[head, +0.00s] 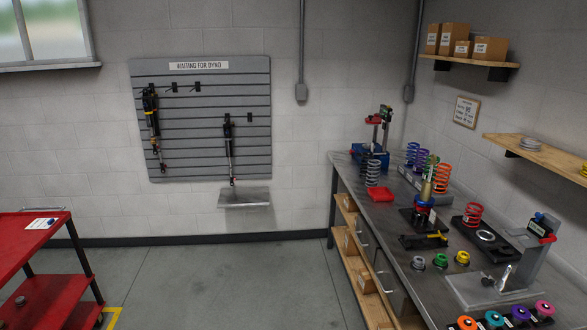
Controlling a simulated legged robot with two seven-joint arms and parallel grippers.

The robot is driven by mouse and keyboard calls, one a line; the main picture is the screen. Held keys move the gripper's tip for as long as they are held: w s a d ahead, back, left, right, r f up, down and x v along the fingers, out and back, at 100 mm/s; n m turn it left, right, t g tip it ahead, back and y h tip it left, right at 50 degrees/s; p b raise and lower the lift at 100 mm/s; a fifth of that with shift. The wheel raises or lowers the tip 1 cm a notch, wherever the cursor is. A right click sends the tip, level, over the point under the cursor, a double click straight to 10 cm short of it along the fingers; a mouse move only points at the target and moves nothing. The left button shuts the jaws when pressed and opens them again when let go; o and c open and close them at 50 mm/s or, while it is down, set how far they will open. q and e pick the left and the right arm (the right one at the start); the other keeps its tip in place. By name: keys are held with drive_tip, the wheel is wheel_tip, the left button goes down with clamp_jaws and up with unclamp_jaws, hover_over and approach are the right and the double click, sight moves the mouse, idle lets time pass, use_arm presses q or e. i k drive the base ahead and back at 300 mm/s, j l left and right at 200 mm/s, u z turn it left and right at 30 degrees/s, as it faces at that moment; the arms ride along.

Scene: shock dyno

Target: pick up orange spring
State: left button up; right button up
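An orange spring (441,180) stands upright on the right-hand workbench, at the right end of a row of coloured springs. A purple spring (412,154) and others stand to its left. Neither of my grippers shows in the head view.
The grey workbench (380,218) also holds a red spring (473,213), a grey spring (373,172), a red block (381,195) and several coloured caps. A red cart (30,240) stands at the left. The floor (215,285) between is clear.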

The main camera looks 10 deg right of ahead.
sight(446, 183)
drive_tip(key=i+j+z, duration=0.15)
drive_tip(key=i+z, duration=0.15)
drive_tip(key=i, duration=0.3)
drive_tip(key=i+j+z, duration=0.25)
drive_tip(key=i, duration=0.3)
drive_tip(key=i+j+z, duration=0.3)
drive_tip(key=i, duration=0.25)
drive_tip(key=i+j+z, duration=0.6)
drive_tip(key=j+z, duration=0.15)
drive_tip(key=i+j+z, duration=0.2)
drive_tip(key=j+z, duration=0.15)
drive_tip(key=k+j, duration=0.55)
